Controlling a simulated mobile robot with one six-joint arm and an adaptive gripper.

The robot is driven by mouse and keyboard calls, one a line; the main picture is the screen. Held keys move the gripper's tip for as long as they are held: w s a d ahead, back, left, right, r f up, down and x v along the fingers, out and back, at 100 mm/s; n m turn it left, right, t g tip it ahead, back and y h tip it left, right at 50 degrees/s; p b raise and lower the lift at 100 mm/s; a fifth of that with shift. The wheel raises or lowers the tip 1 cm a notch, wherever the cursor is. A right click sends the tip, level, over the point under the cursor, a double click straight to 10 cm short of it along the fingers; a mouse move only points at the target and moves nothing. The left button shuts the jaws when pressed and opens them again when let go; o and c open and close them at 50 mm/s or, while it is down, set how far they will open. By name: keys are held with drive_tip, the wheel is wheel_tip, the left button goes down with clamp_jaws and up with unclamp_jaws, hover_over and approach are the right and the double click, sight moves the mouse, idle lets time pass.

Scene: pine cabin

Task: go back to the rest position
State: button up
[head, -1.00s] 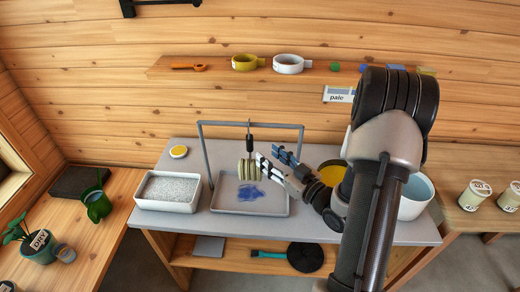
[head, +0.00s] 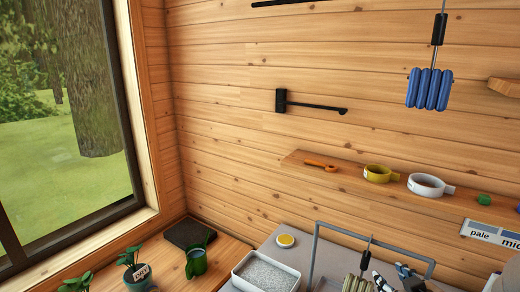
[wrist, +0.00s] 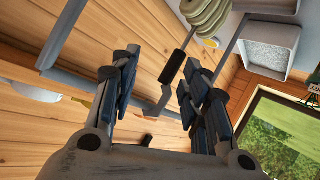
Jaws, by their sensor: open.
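My gripper (head: 394,281) shows at the bottom edge of the head view, right of centre, partly cut off. It is open. In the wrist view its two dark fingers (wrist: 163,88) stand apart with nothing clamped between them. A pale green ribbed bundle (head: 356,284) hangs from the grey frame (head: 372,234), just left of the fingers. In the wrist view the bundle (wrist: 208,14) is at the top, beyond the fingertips. Its black handle (wrist: 174,68) shows in the gap between the fingers; whether it touches them I cannot tell.
A blue bundle (head: 430,90) hangs at upper right. A white tray of grey granules (head: 265,273) stands left of the frame. Potted plants (head: 137,273) stand by the window.

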drive_tip(key=s+a+r+m+g+h, duration=0.35)
drive_tip(key=s+a+r, duration=0.25)
drive_tip(key=s+r, duration=0.2)
drive_tip(key=s+a+g+y, duration=0.4)
drive_tip(key=s+a, duration=0.9)
drive_tip(key=s, duration=0.3)
drive_tip(key=shift+s+a+r, duration=0.15)
drive_tip(key=shift+s+r, duration=0.05)
drive_tip(key=shift+r, duration=0.25)
drive_tip(key=shift+g, duration=0.25)
